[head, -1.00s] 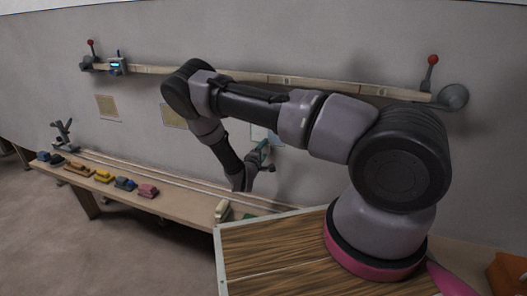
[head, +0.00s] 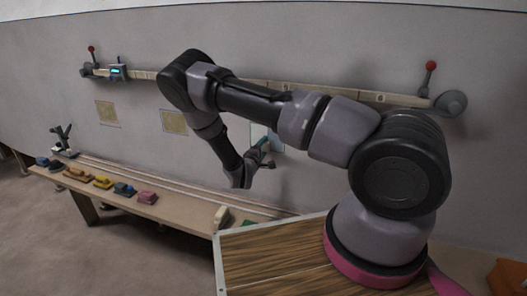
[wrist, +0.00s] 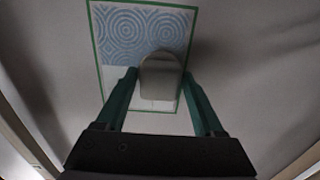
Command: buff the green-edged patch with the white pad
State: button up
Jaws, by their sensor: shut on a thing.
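The green-edged patch (wrist: 118,30) is on the wall ahead in the wrist view. Its upper part has blue-grey swirl marks, and a lower strip at left looks plain and pale. My gripper (wrist: 162,88) is shut on a pale rounded pad (wrist: 161,78), which appears to be the white pad. The pad lies in front of the patch's lower middle and hides part of it; I cannot tell whether it touches. In the head view my gripper (head: 262,158) is near the wall, partly covering the patch (head: 274,138).
A long bench (head: 165,217) runs below the wall with several coloured blocks, including a pink one (head: 147,198), and a cream block (head: 221,216) near its right end. Two tan wall patches (head: 174,122) are at left. A rail (head: 270,85) with red-knobbed levers runs above.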

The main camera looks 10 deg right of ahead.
jog(key=shift+w+r, duration=0.1)
jog(key=shift+r, duration=4.55)
notch_tip(320, 180, down, 13)
jog(key=shift+f, duration=0.15)
jog(key=shift+o, duration=1.4)
jog(key=shift+c, duration=1.4)
jog(key=shift+s, duration=0.2)
jog(key=shift+s+a, duration=0.35)
jog(key=shift+s, duration=0.05)
